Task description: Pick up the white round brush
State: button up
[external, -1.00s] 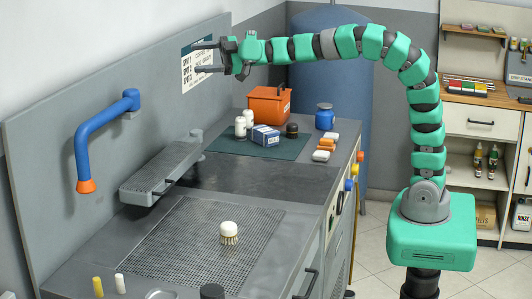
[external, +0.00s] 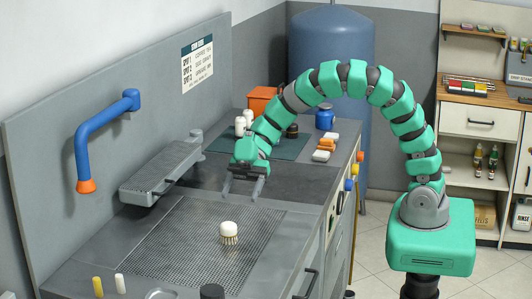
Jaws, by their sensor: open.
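The white round brush (external: 229,229) stands on the perforated mesh panel (external: 170,254) of the grey counter, its white cap up and its tan bristles down. My gripper (external: 241,197) is open and empty. It points down over the dark counter strip, behind the brush and a little to its right in the picture. A clear gap separates the fingertips from the brush. My arm arches over from its base at the right.
A grey ironing arm (external: 160,172) and a blue pipe with an orange nozzle (external: 86,186) stand at the left. White bottles (external: 240,126), an orange box (external: 262,98) and a blue jar (external: 325,117) sit behind. A dark cylinder (external: 212,292) stands at the front edge.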

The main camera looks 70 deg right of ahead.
aim_at(230, 221)
jog(key=b+x, duration=0.2)
jog(key=x, duration=1)
jog(key=shift+d+f, duration=0.1)
jog(key=shift+f, duration=0.1)
jog(key=shift+w, duration=0.1)
jog(key=c, duration=1.1)
